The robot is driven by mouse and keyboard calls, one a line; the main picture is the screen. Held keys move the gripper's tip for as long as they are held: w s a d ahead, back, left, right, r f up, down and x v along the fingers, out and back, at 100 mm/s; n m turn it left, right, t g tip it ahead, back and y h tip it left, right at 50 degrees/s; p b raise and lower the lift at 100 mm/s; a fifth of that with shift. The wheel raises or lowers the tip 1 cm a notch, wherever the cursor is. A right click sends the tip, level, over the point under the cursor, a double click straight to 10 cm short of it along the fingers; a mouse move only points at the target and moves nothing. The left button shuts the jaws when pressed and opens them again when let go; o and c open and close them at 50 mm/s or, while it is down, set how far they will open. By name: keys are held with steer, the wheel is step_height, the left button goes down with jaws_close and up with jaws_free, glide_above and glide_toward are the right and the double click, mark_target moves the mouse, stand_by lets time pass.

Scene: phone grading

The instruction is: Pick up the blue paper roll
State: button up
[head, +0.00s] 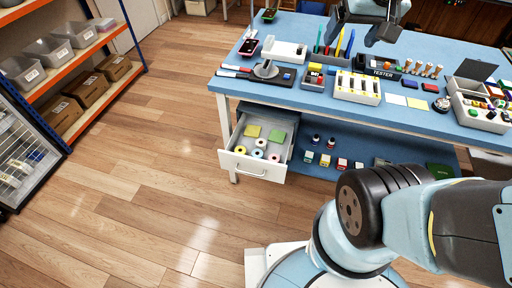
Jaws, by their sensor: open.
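Several small paper rolls lie in the open white drawer (256,168) under the workbench's left end. One roll (257,153) near the drawer's front looks light blue, and I take it for the blue paper roll. It sits close to yellowish, white and reddish rolls, and at this size the colours are hard to tell apart. My gripper (356,34) is at the top of the head view, over the back of the workbench. It is open, with nothing seen between its fingers, and it is well away from the drawer.
The blue workbench (300,99) carries pens, trays, a tester and small parts. Yellow and green pads (276,135) lie behind the rolls. A lower shelf holds small bottles and boxes. An orange shelving rack (62,70) stands left. The wooden floor (150,180) between is clear.

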steer(key=w+a+f+g, duration=0.1)
steer(key=w+a+f, duration=0.5)
steer(key=w+f, duration=0.4)
steer(key=m+g, duration=0.1)
steer(key=m, duration=0.1)
glide_above(257, 153)
steer(key=s+d, duration=0.2)
step_height(257, 153, down, 23)
steer(key=shift+h, duration=0.5)
steer(key=f, duration=0.8)
steer(key=a+f, duration=0.1)
steer(key=f, duration=0.8)
steer(key=a+f, duration=0.1)
steer(key=f, duration=0.8)
steer(key=shift+s, duration=0.15)
steer(key=shift+x, duration=2.9)
steer(key=shift+c, duration=0.3)
steer(key=c, duration=1.1)
